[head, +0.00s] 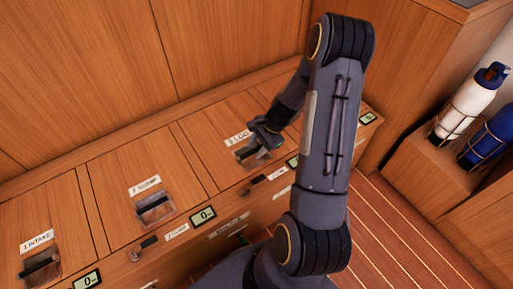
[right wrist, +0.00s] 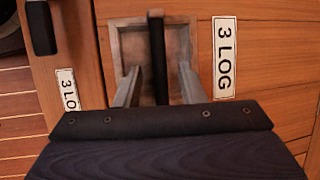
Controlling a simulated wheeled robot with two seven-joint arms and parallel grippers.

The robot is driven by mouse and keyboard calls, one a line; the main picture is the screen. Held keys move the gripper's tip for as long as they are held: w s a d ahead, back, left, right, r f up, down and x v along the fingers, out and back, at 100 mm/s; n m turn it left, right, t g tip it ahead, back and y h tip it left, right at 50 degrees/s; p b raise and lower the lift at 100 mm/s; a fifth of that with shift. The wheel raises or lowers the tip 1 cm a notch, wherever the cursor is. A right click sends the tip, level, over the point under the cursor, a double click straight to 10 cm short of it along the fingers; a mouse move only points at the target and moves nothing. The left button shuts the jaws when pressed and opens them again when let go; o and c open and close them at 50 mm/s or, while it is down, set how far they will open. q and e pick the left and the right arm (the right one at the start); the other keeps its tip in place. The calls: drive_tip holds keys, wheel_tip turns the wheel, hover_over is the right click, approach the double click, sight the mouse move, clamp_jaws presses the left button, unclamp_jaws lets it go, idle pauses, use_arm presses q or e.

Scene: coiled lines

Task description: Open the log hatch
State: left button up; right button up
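The log hatch (head: 212,122) is a wooden panel in the bench top, labelled "3 LOG" (right wrist: 224,57), and it lies flush and closed. Its pull is a dark bar (right wrist: 157,45) across a square metal recess (right wrist: 128,42). My right gripper (head: 262,143) is at this recess, partly hiding it in the head view. In the right wrist view my right gripper (right wrist: 159,72) is open, one finger on each side of the bar, with gaps showing between. My left gripper is not in view.
Sump hatch (head: 130,180) and intake hatch (head: 55,215) lie closed to the left. Small displays (head: 203,216) and dark front latches (head: 143,248) line the bench edge. A white bottle (head: 468,103) and a blue bottle (head: 490,138) stand racked at right. A wooden wall (head: 220,40) rises behind.

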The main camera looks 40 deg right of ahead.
clamp_jaws()
drive_tip(key=shift+r, duration=0.1)
